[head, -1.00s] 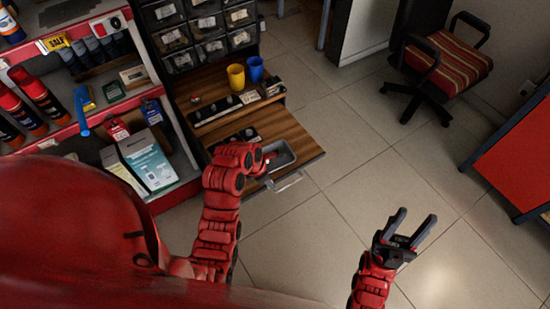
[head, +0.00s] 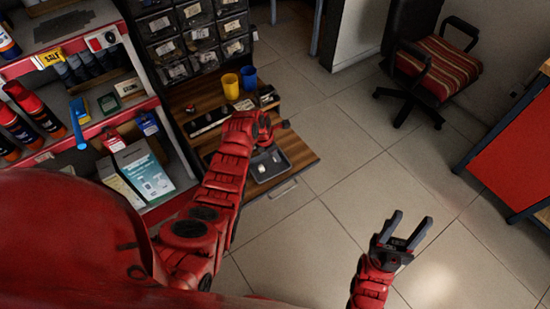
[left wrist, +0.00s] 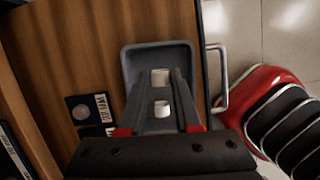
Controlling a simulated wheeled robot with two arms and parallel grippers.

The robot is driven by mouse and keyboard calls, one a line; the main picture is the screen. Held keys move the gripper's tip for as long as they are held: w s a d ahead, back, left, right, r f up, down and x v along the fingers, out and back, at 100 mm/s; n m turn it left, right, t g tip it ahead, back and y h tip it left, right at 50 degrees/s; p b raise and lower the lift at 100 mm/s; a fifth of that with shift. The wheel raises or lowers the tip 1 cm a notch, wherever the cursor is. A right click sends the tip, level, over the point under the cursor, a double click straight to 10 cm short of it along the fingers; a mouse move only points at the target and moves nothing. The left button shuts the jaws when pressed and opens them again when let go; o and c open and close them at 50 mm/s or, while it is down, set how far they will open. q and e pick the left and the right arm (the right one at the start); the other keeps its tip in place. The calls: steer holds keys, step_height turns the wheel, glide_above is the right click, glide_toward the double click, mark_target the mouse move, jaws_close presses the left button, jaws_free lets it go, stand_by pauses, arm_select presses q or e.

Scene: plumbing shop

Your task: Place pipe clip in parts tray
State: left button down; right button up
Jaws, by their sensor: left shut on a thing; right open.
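The grey parts tray (head: 284,172) sits at the front right of the pulled-out wooden shelf; it also shows in the left wrist view (left wrist: 133,62). My left gripper (left wrist: 160,75) is over the tray, shut on a small white piece (left wrist: 160,77) at its fingertips, which looks like the pipe clip. A second small white piece (left wrist: 161,108) shows between the fingers, seemingly lower in the tray. In the head view my left wrist (head: 245,128) largely hides the fingers. My right gripper (head: 408,222) is open and empty, over the floor at the lower right.
A yellow cup (head: 231,86) and a blue cup (head: 249,78) stand at the back of the shelf. Drawer bins (head: 195,40) rise behind it. Stocked red-edged shelves (head: 95,120) are at left. A striped chair (head: 440,65) stands at upper right. The middle floor is clear.

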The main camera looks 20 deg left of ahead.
arm_select(q)
steer(key=shift+a+x, duration=0.2)
steer(key=shift+x, duration=0.7)
steer(key=shift+a+x, duration=0.15)
steer(key=shift+x, duration=0.7)
steer(key=shift+s+f, duration=0.15)
steer(key=shift+f, duration=0.15)
steer(key=c, duration=0.6)
jaws_free()
